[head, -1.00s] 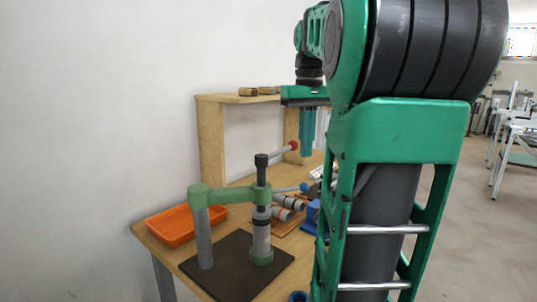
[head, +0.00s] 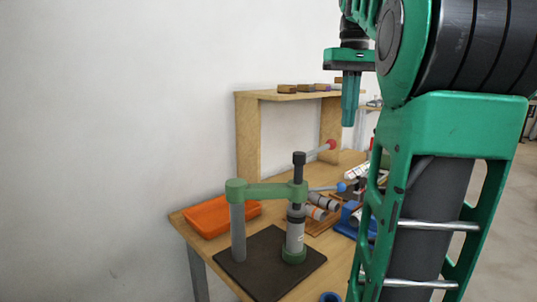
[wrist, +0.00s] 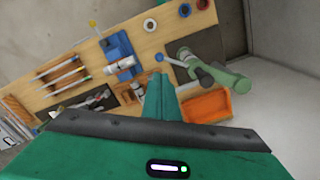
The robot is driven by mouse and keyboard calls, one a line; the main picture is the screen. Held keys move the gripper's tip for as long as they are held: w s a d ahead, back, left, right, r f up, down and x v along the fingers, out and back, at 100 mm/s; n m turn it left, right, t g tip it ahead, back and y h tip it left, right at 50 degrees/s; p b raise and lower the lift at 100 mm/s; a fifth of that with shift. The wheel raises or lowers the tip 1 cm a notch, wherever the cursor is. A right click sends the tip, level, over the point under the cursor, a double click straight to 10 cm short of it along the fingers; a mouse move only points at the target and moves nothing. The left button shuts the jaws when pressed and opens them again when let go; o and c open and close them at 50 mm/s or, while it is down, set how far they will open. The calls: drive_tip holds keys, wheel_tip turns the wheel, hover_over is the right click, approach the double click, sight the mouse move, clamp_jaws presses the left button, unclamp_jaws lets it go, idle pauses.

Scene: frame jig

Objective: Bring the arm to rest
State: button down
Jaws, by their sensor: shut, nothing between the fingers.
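My gripper (head: 349,122) hangs from my green arm at the upper right in the head view, its fingers together and pointing down. It is above the table, near the right end of the wooden shelf, and apart from everything. In the wrist view my gripper (wrist: 160,82) shows with both fingers side by side, with nothing between them. The workbench (wrist: 195,20) lies beyond the fingertips. My upper arm covers the right part of the bench in the head view.
On the bench stand a green-armed press (head: 265,192) on a dark plate (head: 255,270), an orange tray (head: 208,222), a blue fixture (wrist: 120,45) and a wooden shelf (head: 247,140) with small blocks on top. A white wall is at the left. The air around my gripper looks clear.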

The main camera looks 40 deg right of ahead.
drive_tip(key=shift+m, duration=0.7)
drive_tip(key=s+a+f, duration=0.3)
drive_tip(key=a+f, duration=0.2)
drive_tip(key=f, duration=0.6)
drive_tip(key=s+a+f, duration=0.3)
drive_tip(key=a+f, duration=0.2)
drive_tip(key=f, duration=0.6)
drive_tip(key=s+a+f, duration=0.4)
drive_tip(key=a+f, duration=0.1)
drive_tip(key=f, duration=0.6)
drive_tip(key=shift+a+f, duration=0.1)
drive_tip(key=shift+a, duration=0.1)
drive_tip(key=shift+w+f, duration=0.3)
drive_tip(key=shift+w, duration=0.45)
drive_tip(key=shift+s+r, duration=0.1)
